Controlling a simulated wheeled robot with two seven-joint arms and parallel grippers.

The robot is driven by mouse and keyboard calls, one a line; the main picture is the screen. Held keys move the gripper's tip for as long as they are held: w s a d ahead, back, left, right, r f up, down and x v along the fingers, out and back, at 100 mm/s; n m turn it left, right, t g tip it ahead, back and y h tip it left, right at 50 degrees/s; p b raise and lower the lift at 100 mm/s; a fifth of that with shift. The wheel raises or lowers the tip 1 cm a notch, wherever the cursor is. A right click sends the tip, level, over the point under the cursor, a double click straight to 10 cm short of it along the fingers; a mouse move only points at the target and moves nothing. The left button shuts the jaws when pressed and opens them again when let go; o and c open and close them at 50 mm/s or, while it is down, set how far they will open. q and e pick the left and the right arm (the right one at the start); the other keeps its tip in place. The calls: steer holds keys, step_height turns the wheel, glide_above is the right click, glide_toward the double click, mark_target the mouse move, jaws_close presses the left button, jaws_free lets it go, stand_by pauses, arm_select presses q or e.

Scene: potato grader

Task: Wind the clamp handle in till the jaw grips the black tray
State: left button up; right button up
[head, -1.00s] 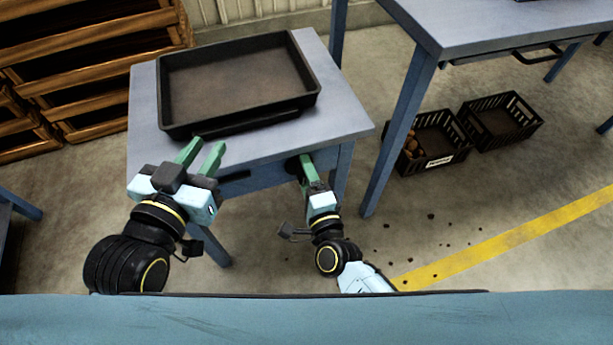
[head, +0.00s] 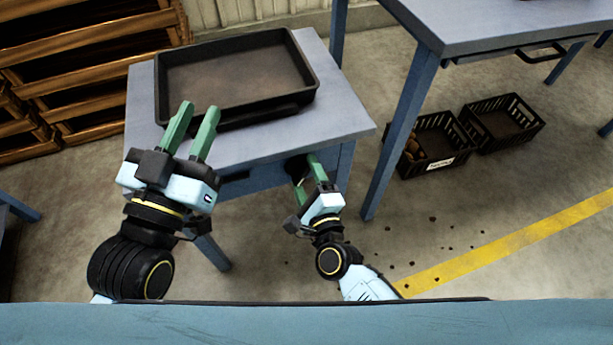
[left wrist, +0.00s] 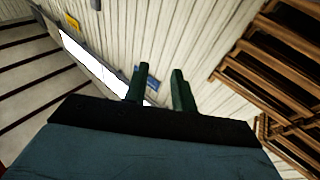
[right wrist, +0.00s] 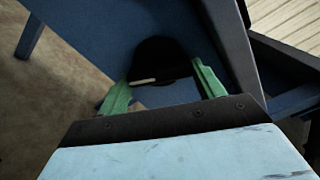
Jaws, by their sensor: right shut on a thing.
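The black tray (head: 235,75) lies flat and empty on a small grey-blue table (head: 345,118). A dark bar (head: 275,114) runs along its near side; I cannot tell whether it is the clamp jaw or whether it touches the tray. My right gripper (head: 303,162) is at the table's front, below the top, shut on the clamp handle. The handle's round black knob (right wrist: 160,58) shows between the green fingers in the right wrist view. My left gripper (head: 196,112) is open and empty, in front of the tray's near left part in the head view.
A taller grey-blue table (head: 480,25) stands to the right. Two black crates stand on the floor beyond its leg, the nearer crate (head: 440,165) holding some potatoes. Wooden crates (head: 90,60) are stacked at the left. Dark crumbs lie on the open floor by the yellow line (head: 500,245).

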steer(key=o, duration=1)
steer(key=shift+c, duration=0.2)
steer(key=shift+s, duration=0.1)
steer(key=shift+s+d, duration=0.1)
steer(key=shift+s, duration=0.1)
arm_select(q)
steer(key=s+a+f+g+y+p, duration=0.1)
steer(key=f+g, duration=0.3)
steer(key=f, duration=0.2)
steer(key=s+a+f+g+y+p, duration=0.1)
steer(key=a+f+g+y+p, duration=0.1)
steer(key=f+g, duration=0.2)
steer(key=shift+s+f, duration=0.25)
steer(key=shift+f, duration=0.75)
arm_select(e)
steer(key=v, duration=1.2)
steer(key=shift+s, duration=0.4)
steer(key=shift+d, duration=0.1)
